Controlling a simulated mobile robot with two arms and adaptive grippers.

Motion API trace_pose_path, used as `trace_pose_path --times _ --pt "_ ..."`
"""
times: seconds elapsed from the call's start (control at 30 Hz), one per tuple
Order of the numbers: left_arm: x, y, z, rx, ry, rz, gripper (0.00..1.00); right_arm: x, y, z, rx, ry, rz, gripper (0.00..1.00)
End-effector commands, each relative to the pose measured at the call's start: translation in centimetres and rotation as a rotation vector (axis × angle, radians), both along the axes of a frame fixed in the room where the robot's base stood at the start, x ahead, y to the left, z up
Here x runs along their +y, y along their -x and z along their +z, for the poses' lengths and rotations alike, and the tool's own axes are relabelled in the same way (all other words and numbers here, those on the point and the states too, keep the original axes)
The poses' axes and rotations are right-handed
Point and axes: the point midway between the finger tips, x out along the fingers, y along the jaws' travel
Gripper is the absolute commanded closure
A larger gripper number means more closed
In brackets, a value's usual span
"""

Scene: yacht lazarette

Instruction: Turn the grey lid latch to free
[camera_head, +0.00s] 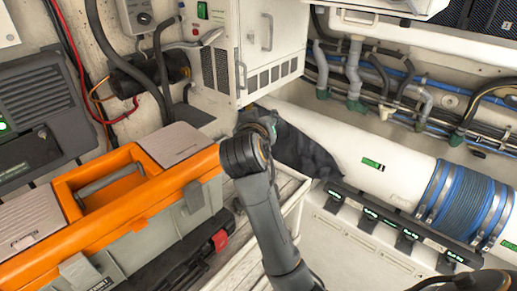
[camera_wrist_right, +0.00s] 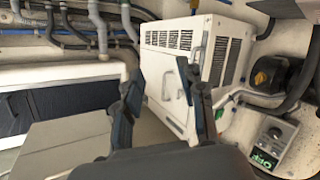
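An orange-topped toolbox (camera_head: 128,205) with a grey body stands at the lower left of the head view. On its front face are two grey latches, one near the right end (camera_head: 194,196) and one near the left end (camera_head: 78,271). I cannot tell which the task means, nor read their turn. My right gripper (camera_head: 264,118) is beyond the toolbox's right end, near the white cabinet, apart from both latches. In the right wrist view its two fingers (camera_wrist_right: 160,76) stand apart with nothing between them. My left gripper is not in view.
The white cabinet (camera_head: 275,42) with vents and handles stands behind my right gripper; it also fills the middle of the right wrist view (camera_wrist_right: 188,70). A large white pipe (camera_head: 345,150) with a blue ribbed sleeve (camera_head: 464,204) runs along the right. Cables hang on the left wall.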

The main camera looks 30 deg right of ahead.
Motion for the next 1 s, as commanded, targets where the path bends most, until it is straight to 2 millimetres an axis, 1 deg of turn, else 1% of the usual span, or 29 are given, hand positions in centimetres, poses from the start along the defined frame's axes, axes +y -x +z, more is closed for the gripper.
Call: trace_pose_path --times 0.03,0.2,0.4,0.6,1.0 --pt "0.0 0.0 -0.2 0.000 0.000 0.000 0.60 0.1 0.0 -1.3 0.021 0.000 0.010 0.60" --pt "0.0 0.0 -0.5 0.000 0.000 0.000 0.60 0.6 -0.1 -4.5 0.073 -0.005 0.046 0.60" --pt "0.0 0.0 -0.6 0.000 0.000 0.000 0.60 1.0 -0.1 -7.1 0.116 -0.010 0.076 0.60" --pt "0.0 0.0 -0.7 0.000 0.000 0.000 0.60 1.2 0.0 -8.2 0.134 -0.013 0.087 0.60" --pt "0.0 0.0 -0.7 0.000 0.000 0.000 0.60 1.2 0.0 -8.2 0.134 -0.013 0.089 0.60"
